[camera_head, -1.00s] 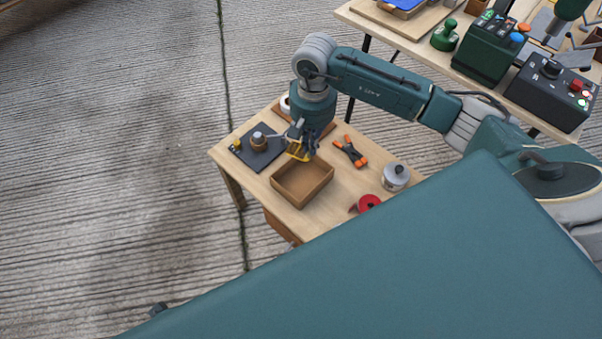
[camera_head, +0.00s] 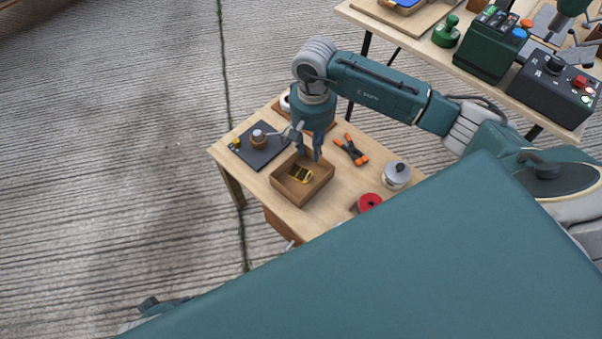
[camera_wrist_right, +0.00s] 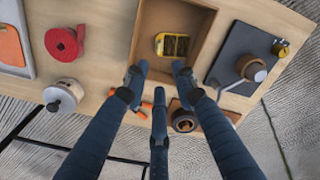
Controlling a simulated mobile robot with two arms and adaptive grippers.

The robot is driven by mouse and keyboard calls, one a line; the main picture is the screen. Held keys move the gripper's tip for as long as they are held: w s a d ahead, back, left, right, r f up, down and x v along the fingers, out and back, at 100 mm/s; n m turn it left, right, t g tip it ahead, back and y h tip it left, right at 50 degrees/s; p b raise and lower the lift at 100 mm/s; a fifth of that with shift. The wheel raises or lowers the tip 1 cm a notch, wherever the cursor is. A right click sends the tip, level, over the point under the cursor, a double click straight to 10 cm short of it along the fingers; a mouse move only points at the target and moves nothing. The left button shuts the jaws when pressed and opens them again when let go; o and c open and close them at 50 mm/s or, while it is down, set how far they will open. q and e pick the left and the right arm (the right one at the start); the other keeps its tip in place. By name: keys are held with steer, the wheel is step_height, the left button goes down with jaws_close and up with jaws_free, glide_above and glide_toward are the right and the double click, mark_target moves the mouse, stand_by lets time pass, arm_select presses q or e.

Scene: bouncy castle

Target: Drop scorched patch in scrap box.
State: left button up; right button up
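The scorched patch (camera_head: 300,174), yellow with dark markings, lies on the floor of the open brown scrap box (camera_head: 318,187). It also shows in the right wrist view (camera_wrist_right: 172,45), inside the box (camera_wrist_right: 190,22). My right gripper (camera_head: 309,153) hangs over the box's back edge, fingers pointing down. In the right wrist view its fingers (camera_wrist_right: 161,72) are spread and empty, apart from the patch. My left gripper is not clearly visible; only a bit of an arm shows at the lower left.
Around the box on the wooden table are a dark plate with a knobbed tool (camera_head: 258,140), orange-tipped clamp (camera_head: 350,150), silver canister (camera_head: 396,175) and red roll (camera_head: 369,202). A second table with control boxes (camera_head: 551,90) stands at the upper right.

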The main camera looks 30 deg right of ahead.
step_height(320, 180, up, 12)
stand_by(0.6)
stand_by(0.4)
